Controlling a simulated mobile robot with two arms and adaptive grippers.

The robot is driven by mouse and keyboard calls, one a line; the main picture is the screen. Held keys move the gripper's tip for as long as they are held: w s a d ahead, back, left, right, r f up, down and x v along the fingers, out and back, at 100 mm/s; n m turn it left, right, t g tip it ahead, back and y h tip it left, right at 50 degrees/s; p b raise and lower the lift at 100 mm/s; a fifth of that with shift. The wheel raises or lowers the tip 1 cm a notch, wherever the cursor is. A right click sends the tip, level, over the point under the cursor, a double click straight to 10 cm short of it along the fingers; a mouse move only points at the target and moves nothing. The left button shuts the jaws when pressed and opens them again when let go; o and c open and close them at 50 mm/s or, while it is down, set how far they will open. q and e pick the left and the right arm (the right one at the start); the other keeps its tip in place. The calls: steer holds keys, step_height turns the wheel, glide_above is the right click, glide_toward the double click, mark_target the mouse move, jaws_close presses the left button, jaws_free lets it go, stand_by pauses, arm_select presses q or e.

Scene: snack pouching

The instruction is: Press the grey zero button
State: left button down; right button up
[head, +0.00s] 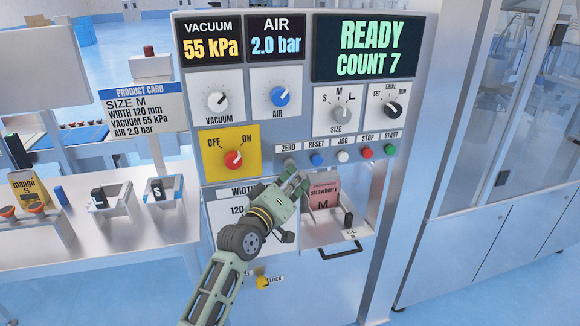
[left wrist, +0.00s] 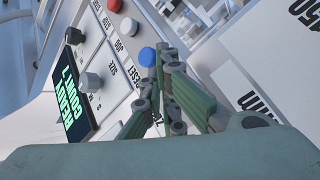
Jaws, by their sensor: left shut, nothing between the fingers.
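The control panel (head: 300,110) has a row of buttons, with the ZERO label (head: 288,147) at its left end. The grey zero button is mostly covered by my left gripper (head: 297,175), whose fingertips are just under that label. In the left wrist view the closed fingers (left wrist: 160,65) lie over the ZERO end of the row and hide the button, so I cannot tell whether they touch it. The blue RESET button (head: 316,159) is just right of the fingertips; it also shows in the left wrist view (left wrist: 147,56). My right gripper is not in view.
White JOG (head: 342,156), red STOP (head: 366,153) and green START (head: 390,150) buttons continue the row. Below, an open drawer (head: 350,232) holds a strawberry pouch (head: 324,192). A red knob (head: 233,159) on a yellow plate is at left. The display (head: 366,48) reads READY, COUNT 7.

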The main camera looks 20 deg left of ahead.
arm_select(q)
steer(key=shift+w+a, duration=0.15)
steer(key=shift+w, duration=0.05)
steer(key=shift+s, duration=0.1)
steer(key=shift+s+d+p, duration=0.45)
steer(key=shift+s+p, duration=0.1)
stand_by(0.3)
steer(key=s+d+p, duration=0.2)
steer(key=s, duration=0.1)
steer(key=s+d+p, duration=0.1)
steer(key=s, duration=0.1)
steer(key=shift+d+p, duration=0.15)
steer(key=shift+p, duration=0.25)
steer(key=shift+f, duration=0.1)
stand_by(0.4)
